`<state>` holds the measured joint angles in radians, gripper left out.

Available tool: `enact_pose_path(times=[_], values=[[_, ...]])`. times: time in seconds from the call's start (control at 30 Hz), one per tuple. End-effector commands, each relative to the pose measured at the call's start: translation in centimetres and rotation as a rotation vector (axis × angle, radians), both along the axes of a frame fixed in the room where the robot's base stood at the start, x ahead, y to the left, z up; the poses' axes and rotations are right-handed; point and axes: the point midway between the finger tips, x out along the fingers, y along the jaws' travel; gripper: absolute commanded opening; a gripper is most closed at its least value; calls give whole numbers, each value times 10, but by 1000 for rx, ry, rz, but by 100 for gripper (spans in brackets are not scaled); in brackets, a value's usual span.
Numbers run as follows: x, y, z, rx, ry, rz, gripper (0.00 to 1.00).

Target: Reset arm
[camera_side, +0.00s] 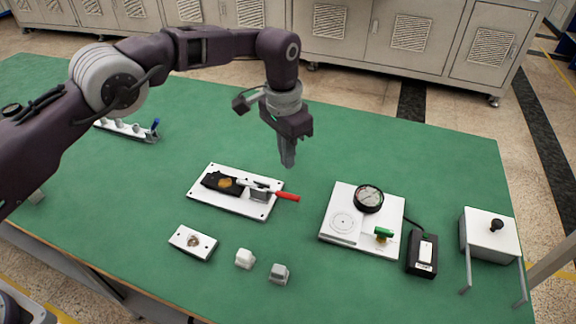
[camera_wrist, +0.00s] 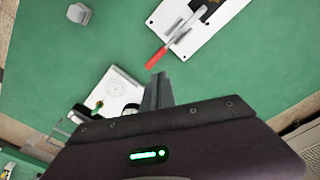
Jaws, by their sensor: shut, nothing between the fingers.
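My gripper (camera_side: 288,160) hangs pointing down above the green table, behind and above the white plate with the red-handled tool. Its fingers are together with nothing between them, and it touches nothing. In the wrist view the shut fingers (camera_wrist: 157,92) show at the middle, over bare green table. My arm reaches in from the left and is bent at the elbow.
A white plate (camera_side: 208,196) carries a black piece and a red-handled tool (camera_side: 288,197). A white board (camera_side: 335,208) with a dial gauge (camera_side: 368,198) and green valve (camera_side: 383,233) stands right. Nearby are a black switch box (camera_side: 422,254), a white box (camera_side: 490,236) and two small blocks (camera_side: 245,258).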

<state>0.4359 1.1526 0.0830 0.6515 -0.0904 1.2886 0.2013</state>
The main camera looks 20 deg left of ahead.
Motion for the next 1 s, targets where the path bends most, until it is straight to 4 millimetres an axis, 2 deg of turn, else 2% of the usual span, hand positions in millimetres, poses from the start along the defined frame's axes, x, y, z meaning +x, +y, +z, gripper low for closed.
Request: enact_pose_path(times=[0.5,0.57,0.67,0.77,0.8,0.87,0.9,0.97,1.0], values=[[0,0,2,1,1,0,0],[0,3,8,-2,-5,6,0],[-1,23,52,-18,-33,53,0],[-20,64,125,-47,-86,143,0],[-34,83,153,-59,-108,181,0],[-62,109,188,-76,-142,233,0],[-83,126,208,-85,-166,267,0],[-120,149,231,-99,-202,315,0],[-147,163,241,-106,-226,347,0]])
